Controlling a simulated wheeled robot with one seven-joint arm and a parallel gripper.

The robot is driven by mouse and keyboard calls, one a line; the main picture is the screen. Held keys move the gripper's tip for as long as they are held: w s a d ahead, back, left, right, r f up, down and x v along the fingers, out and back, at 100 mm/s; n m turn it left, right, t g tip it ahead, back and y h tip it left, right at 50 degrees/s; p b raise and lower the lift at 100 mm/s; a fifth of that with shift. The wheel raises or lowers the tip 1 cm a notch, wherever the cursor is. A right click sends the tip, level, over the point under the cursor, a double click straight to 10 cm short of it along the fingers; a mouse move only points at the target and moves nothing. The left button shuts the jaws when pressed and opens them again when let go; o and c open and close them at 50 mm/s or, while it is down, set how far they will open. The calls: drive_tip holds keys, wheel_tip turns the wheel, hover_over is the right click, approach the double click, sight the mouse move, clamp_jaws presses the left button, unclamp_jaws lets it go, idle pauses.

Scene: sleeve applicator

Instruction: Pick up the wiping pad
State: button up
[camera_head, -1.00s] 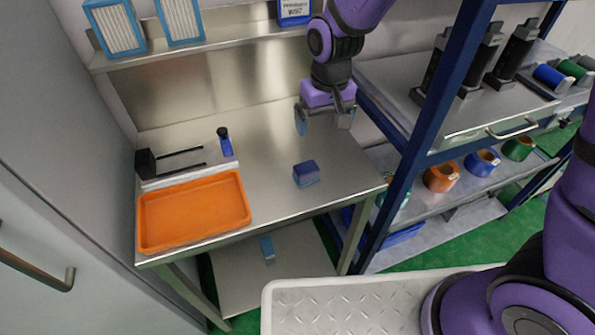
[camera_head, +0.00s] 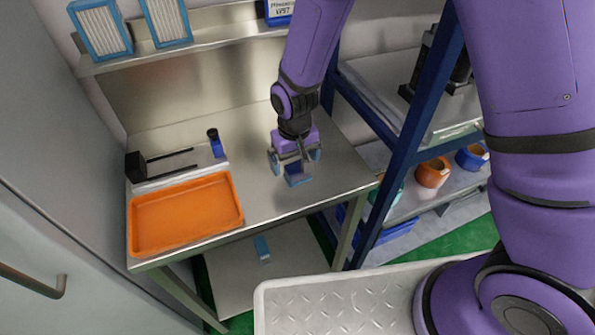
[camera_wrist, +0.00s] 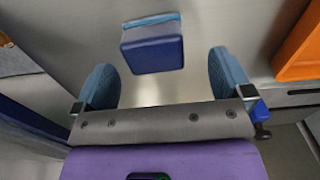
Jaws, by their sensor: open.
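The wiping pad, a small block with a dark blue top and a lighter blue base (camera_head: 297,177), sits on the steel table (camera_head: 250,185) right of the orange tray. The pad also shows in the wrist view (camera_wrist: 152,50), beyond the fingertips and roughly between their lines. My gripper (camera_head: 295,165) hangs over the pad, pointing down, and partly covers it in the head view. In the wrist view, its two blue-padded fingers (camera_wrist: 162,80) are wide apart with nothing between them. I cannot tell the exact height gap.
An orange tray (camera_head: 187,236) and a dark blue bottle (camera_head: 215,142) beside a black holder (camera_head: 135,166) stand on the left of the table. Blue rack posts (camera_head: 412,130) rise close on the right. A shelf with filters (camera_head: 100,30) runs above the back.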

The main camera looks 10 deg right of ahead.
sight(298, 166)
drive_tip(key=shift+s+d+f, duration=0.1)
drive_tip(key=shift+d+f, duration=0.1)
drive_tip(key=shift+f, duration=0.85)
drive_tip(key=shift+s+d+f, duration=0.1)
drive_tip(key=shift+d+f, duration=0.05)
drive_tip(key=shift+f, duration=0.9)
drive_tip(key=c, duration=1.1)
drive_tip(key=shift+w+r, duration=0.1)
drive_tip(key=shift+r, duration=0.1)
